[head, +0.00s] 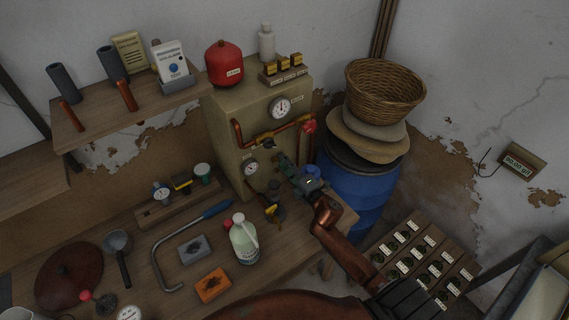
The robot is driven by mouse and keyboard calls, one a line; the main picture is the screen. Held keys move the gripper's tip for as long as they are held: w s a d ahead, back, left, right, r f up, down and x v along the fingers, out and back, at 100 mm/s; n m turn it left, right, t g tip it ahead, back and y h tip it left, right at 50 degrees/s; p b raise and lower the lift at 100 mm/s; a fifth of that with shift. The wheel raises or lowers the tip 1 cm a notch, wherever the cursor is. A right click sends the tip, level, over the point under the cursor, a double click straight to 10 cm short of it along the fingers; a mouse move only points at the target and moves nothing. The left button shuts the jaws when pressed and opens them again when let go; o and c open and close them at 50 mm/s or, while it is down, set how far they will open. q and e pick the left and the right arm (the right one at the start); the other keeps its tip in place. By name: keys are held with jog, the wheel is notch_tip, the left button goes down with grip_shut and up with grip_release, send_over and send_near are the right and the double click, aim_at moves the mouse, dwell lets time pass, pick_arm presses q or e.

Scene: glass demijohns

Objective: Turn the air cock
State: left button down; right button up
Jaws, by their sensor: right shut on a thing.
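The beige metal box (229,130) stands at the back of the bench, with round gauges and a copper pipe (285,129) on its front. My right gripper (281,162) reaches in from the lower right and is at the front of this box, below the pipe. It is shut on a small fitting there, which I take to be the air cock. The jaws hide most of the fitting, so its angle cannot be told. A yellow-and-dark fitting (273,210) shows just below the gripper. My left gripper is not in view.
A white jug (243,240) and a bent bar with a blue handle (217,209) are on the bench, left of my right arm. A red knob (310,126) is at the pipe's right end. A blue barrel (350,190) stands close on the right, under sacks and a basket (385,88).

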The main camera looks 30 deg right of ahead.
dwell(0.4)
jog(key=o, duration=1.2)
jog(key=s, duration=0.8)
jog(key=s+d, duration=0.1)
jog(key=s, duration=0.3)
jog(key=shift+a, duration=0.1)
